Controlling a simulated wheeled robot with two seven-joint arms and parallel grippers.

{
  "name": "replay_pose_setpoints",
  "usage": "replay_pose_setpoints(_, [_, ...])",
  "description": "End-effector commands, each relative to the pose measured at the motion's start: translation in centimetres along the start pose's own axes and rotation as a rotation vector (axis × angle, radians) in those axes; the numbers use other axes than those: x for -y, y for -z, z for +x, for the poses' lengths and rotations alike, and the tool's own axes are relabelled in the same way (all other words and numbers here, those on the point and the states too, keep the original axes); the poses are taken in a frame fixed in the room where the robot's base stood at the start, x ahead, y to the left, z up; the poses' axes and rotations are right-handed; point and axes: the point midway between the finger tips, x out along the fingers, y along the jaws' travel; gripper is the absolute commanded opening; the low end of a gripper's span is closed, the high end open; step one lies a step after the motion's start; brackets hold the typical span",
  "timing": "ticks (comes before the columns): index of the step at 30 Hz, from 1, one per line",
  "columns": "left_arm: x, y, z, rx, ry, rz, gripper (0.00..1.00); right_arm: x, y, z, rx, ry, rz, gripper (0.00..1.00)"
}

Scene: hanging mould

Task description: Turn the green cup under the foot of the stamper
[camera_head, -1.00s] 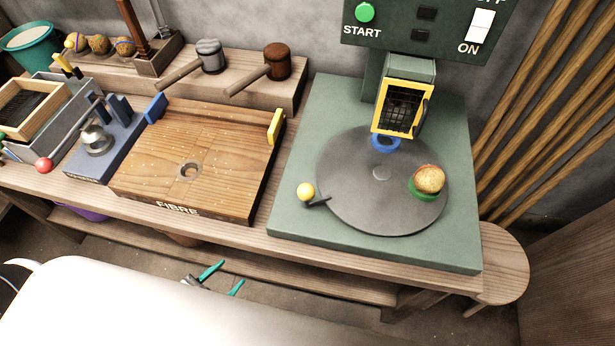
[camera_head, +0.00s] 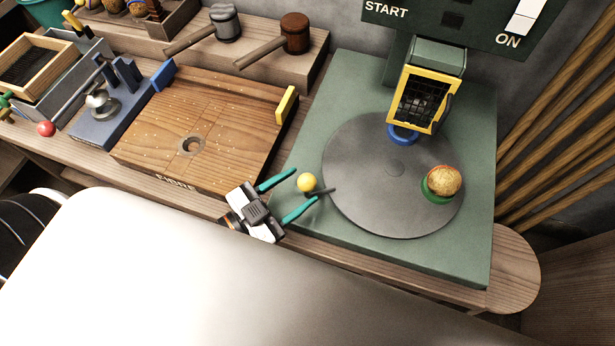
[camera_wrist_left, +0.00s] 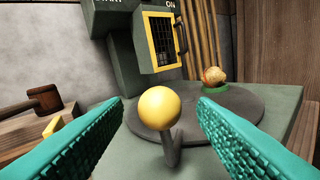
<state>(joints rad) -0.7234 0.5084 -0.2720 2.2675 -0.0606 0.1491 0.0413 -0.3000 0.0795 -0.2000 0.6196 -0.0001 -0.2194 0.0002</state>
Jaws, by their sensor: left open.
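The green cup (camera_head: 432,193) sits on the right side of the grey turntable (camera_head: 380,208), with a brown ball (camera_head: 444,180) in it. The cup also shows in the left wrist view (camera_wrist_left: 215,89). The stamper (camera_head: 425,98), with a yellow-framed cage, stands at the turntable's back edge, and a blue cup (camera_head: 403,134) is below it. A yellow knob (camera_head: 307,182) on a dark lever sticks out from the turntable's left edge. My left gripper (camera_head: 288,196) is open, its teal fingers on either side of the knob, which shows between them in the wrist view (camera_wrist_left: 160,108).
A wooden board (camera_head: 215,125) marked FIBRE lies left of the green machine base (camera_head: 470,250). Two mallets (camera_head: 225,22) rest on a shelf behind it. A control panel (camera_head: 470,20) with START and ON labels hangs above the stamper. Wooden slats stand at the right.

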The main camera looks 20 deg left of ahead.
Motion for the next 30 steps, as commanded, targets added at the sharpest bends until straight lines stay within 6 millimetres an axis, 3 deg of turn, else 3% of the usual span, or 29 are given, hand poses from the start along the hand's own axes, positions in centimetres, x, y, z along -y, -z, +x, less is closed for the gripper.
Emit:
replay_pose_setpoints(7, [0.0, 0.0, 2.8, 0.001, -0.001, 0.000, 0.53, 0.0, 0.0, -0.2, 0.000, 0.000, 0.000, 0.82])
replay_pose_setpoints(18, [0.0, 0.0, 3.2, -0.001, 0.000, 0.000, 0.51, 0.0, 0.0, -0.2, 0.000, 0.000, 0.000, 0.82])
replay_pose_setpoints(27, [0.0, 0.0, 3.2, -0.001, 0.000, -0.001, 0.02, 0.0, 0.0, -0.2, 0.000, 0.000, 0.000, 0.82])
replay_pose_setpoints(30, [0.0, 0.0, 3.2, -0.001, 0.000, -0.001, 0.00, 0.0, 0.0, -0.2, 0.000, 0.000, 0.000, 0.82])
